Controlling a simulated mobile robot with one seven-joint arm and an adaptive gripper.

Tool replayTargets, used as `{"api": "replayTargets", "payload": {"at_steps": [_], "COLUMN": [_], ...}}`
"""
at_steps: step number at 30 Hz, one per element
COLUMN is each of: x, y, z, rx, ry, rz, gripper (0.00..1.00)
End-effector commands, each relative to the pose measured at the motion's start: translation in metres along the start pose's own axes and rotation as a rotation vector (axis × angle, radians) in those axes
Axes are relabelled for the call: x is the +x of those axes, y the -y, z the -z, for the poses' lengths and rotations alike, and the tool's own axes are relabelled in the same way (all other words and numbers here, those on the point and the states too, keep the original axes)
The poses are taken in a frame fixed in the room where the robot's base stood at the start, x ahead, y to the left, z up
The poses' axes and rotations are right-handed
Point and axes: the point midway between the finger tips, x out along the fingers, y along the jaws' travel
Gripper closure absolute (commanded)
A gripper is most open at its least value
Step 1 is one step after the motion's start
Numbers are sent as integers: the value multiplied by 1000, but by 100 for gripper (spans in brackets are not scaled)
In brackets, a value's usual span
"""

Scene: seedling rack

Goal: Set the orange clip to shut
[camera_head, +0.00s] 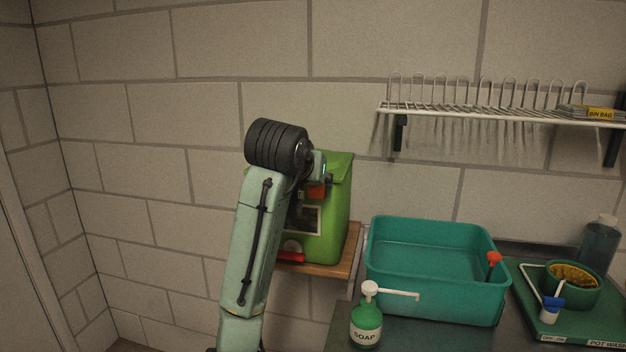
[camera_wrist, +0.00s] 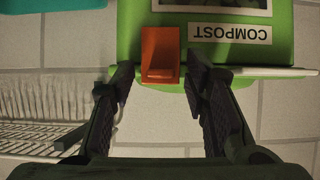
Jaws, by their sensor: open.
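The orange clip (camera_wrist: 160,52) sits at the top edge of a green compost bag (camera_wrist: 275,52), which appears upside down in the wrist view. The clip has a raised, wedge-like lower end; I cannot tell whether it is open or shut. In the head view the clip (camera_head: 317,191) is partly hidden by my arm, high on the bag (camera_head: 338,205). My gripper (camera_wrist: 161,76) is open and empty. Its two fingers are apart, one on each side of the clip's lower end in the picture; contact is not clear. In the head view my wrist hides most of the gripper.
The bag stands on a wooden shelf (camera_head: 345,262) against the block wall. A red item (camera_head: 291,257) lies at its foot. To the right are a teal basin (camera_head: 430,290), a soap pump bottle (camera_head: 366,322) and a green tray (camera_head: 590,325). A wire rack (camera_head: 470,111) hangs above.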

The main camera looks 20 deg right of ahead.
Motion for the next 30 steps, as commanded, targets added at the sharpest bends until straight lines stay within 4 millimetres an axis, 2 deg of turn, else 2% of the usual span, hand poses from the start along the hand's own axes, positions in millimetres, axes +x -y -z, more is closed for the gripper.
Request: {"api": "replayTargets", "payload": {"at_steps": [4,7,15,22,30], "x": [-4,-14,-71,-104,-120], "y": [0,0,3,2,0], "z": [0,1,2,2,0], "rx": [0,0,2,2,1], "ry": [-1,-2,-6,-5,0], "rz": [0,0,6,5,0], "gripper": [58,58,58,58,58]}}
